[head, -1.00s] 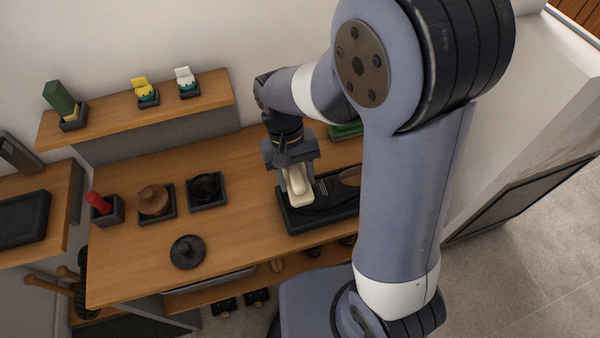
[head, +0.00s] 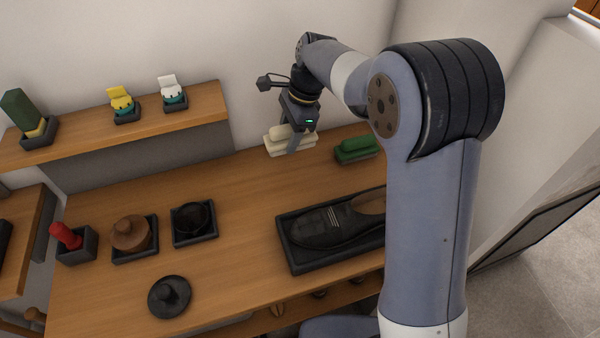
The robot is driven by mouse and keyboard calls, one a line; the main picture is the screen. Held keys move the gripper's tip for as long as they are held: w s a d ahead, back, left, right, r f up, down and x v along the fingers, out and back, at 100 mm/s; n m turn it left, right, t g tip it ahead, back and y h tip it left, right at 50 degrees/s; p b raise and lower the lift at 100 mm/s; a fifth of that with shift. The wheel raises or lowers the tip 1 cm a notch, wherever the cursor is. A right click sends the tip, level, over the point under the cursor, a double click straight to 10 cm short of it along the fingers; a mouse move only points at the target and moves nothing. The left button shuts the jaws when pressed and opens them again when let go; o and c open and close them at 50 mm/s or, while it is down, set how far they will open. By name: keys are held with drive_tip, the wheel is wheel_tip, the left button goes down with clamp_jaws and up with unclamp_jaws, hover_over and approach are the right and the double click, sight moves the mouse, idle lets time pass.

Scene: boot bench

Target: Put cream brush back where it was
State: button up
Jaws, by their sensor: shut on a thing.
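The cream brush (head: 277,141) is in my gripper (head: 292,140), near the back of the bench in the head view. My gripper is shut on the brush, with a finger over its near side. The brush lies roughly level, left of a green brush (head: 356,149). I cannot tell whether the cream brush touches the bench top (head: 235,181) or hangs just above it. Its underside and the far finger are hidden.
A black shoe (head: 325,226) lies in a dark tray (head: 289,257) in front of my gripper. Left stand a dark tin (head: 193,217), a brown lidded pot (head: 130,233), a red-handled item (head: 66,236) and a black lid (head: 170,294). A shelf (head: 70,142) runs along the wall.

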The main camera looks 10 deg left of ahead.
wheel_tip(320, 180, down, 10)
drive_tip(key=shift+w+r+p, duration=0.1)
drive_tip(key=shift+p, duration=0.35)
drive_tip(key=shift+f, duration=0.2)
drive_tip(key=o, duration=1)
drive_tip(key=shift+o, duration=0.2)
drive_tip(key=v, duration=1.2)
drive_tip(key=shift+r+b, duration=0.15)
drive_tip(key=shift+b, duration=0.2)
